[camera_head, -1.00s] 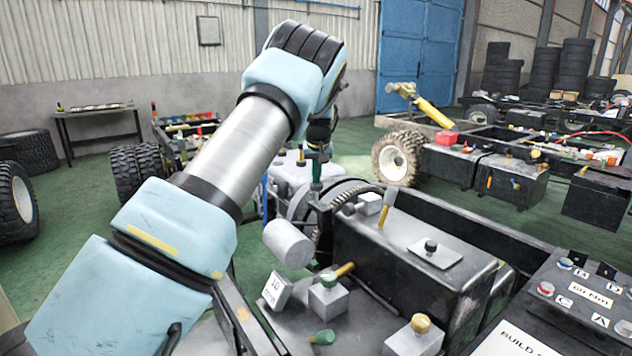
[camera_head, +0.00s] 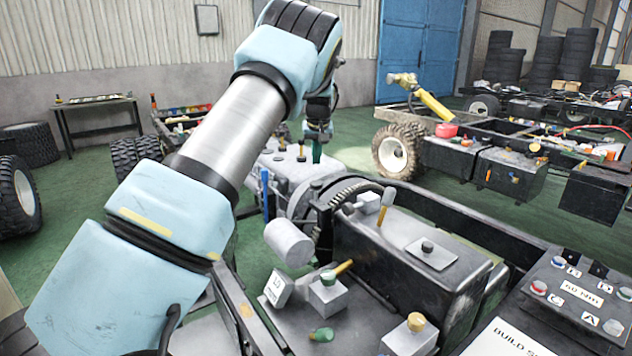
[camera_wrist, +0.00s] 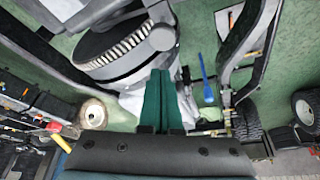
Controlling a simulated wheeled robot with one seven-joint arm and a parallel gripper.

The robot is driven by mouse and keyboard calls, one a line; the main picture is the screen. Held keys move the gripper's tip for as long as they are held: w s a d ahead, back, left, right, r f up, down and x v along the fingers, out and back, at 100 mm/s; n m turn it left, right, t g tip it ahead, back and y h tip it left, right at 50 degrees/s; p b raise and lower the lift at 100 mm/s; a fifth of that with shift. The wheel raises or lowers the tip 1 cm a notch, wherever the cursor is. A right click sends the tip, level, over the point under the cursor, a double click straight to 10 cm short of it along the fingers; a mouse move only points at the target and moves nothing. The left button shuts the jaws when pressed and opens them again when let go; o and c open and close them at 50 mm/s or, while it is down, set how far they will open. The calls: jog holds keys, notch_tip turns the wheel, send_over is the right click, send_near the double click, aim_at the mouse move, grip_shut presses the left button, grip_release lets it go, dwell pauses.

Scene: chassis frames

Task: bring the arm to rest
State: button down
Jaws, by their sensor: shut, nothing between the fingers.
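My arm reaches up from the lower left of the head view and bends down at its wrist. My gripper (camera_head: 317,153) hangs above the chassis near its grey engine block and toothed flywheel (camera_head: 350,190). In the wrist view, the two green fingers of my gripper (camera_wrist: 162,74) lie together with nothing between them. The flywheel (camera_wrist: 112,50) shows up-left of the fingertips there. The fingers look clear of the parts, though the exact gap is hard to tell.
A grey cylinder (camera_head: 288,243) lies near my forearm. A control panel (camera_head: 580,300) is at the lower right.

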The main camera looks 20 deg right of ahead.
dwell(0.4)
jog(key=s+a+n+g, duration=0.1)
jog(key=s+a, duration=0.2)
jog(key=a, duration=0.8)
jog(key=s+a+n, duration=0.1)
jog(key=s+a, duration=0.3)
jog(key=a, duration=0.6)
jog(key=s+a+f, duration=0.1)
jog(key=s+a, duration=0.4)
jog(key=s, duration=0.4)
jog(key=s+a+f+g+b, duration=0.1)
jog(key=s+a, duration=0.4)
jog(key=s, duration=0.4)
jog(key=s+a+f+y, duration=0.1)
jog(key=s+a+f, duration=0.1)
jog(key=s+a, duration=0.4)
jog(key=s, duration=0.2)
jog(key=shift+s+g+b, duration=0.4)
jog(key=shift+f, duration=0.1)
